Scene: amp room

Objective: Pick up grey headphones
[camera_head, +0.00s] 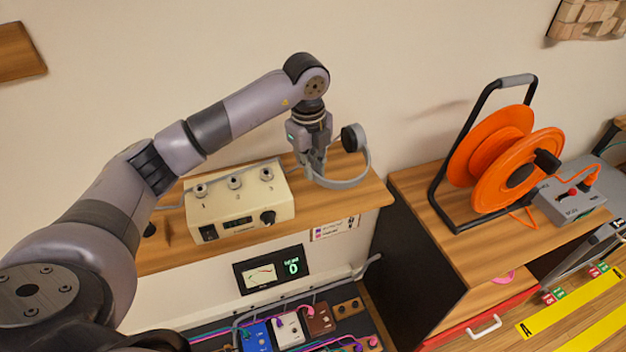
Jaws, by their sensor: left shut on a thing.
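The grey headphones (352,181) show in the head view at the right end of a wooden shelf, with a curved grey band and a dark ear pad. My left gripper (314,172) points down and is shut on the band's left part. The other ear cup is hidden behind or under the gripper. I cannot tell whether the headphones still touch the shelf. My right gripper does not show.
A beige amplifier box (240,215) with knobs stands on the wooden shelf (365,203), left of the gripper. An orange cable reel (505,160) stands on a wooden cabinet (415,182) at right. Effect pedals (288,328) and cables lie below. The wall is close behind.

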